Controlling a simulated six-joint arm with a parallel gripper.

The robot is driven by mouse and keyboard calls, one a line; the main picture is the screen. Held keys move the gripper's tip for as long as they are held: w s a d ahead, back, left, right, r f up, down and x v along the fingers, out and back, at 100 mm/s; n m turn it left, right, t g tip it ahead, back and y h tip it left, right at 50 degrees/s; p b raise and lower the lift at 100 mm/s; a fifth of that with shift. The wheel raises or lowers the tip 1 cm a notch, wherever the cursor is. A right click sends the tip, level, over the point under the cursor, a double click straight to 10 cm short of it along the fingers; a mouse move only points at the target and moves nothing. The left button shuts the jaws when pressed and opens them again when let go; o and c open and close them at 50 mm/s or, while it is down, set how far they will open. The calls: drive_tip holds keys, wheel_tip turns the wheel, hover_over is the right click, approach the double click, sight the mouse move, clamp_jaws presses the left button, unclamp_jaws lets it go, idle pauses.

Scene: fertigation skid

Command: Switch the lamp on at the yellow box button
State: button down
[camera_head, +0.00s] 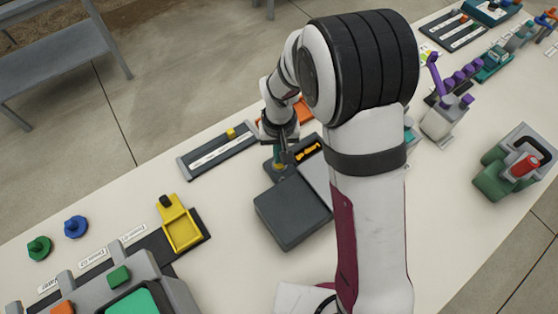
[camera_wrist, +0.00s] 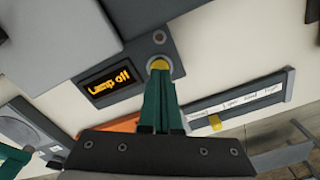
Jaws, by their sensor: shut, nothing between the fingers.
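The yellow button (camera_wrist: 160,64) sits on a grey box panel (camera_wrist: 150,22). A small display (camera_wrist: 108,82) beside it reads "Lamp off" in orange letters; it also shows in the head view (camera_head: 308,151). My gripper (camera_wrist: 158,76) has its teal fingers shut together and empty, with the tips right at the button and covering part of it. I cannot tell whether they touch it.
A long slider panel (camera_head: 217,150) with a yellow knob (camera_head: 231,133) lies left of the box. A dark grey block (camera_head: 292,212) is in front. A yellow tray (camera_head: 183,233) stands front left. An orange part (camera_wrist: 108,127) lies near my gripper.

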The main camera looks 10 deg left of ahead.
drive_tip(key=shift+f, duration=0.7)
idle(0.5)
drive_tip(key=shift+r, duration=3.5)
drive_tip(key=s+d+r+m, duration=0.3)
drive_tip(key=s+d+r, duration=0.3)
drive_tip(key=d+r, duration=0.2)
drive_tip(key=s+d+r+m+y, duration=0.1)
drive_tip(key=s+d+m, duration=0.1)
drive_tip(key=s, duration=0.5)
drive_tip(key=s+d+r+m, duration=0.2)
drive_tip(key=s+d+m, duration=0.1)
drive_tip(key=s, duration=0.5)
drive_tip(key=shift+d+m+y, duration=0.15)
drive_tip(key=shift+m+y, duration=0.15)
drive_tip(key=shift+y, duration=0.1)
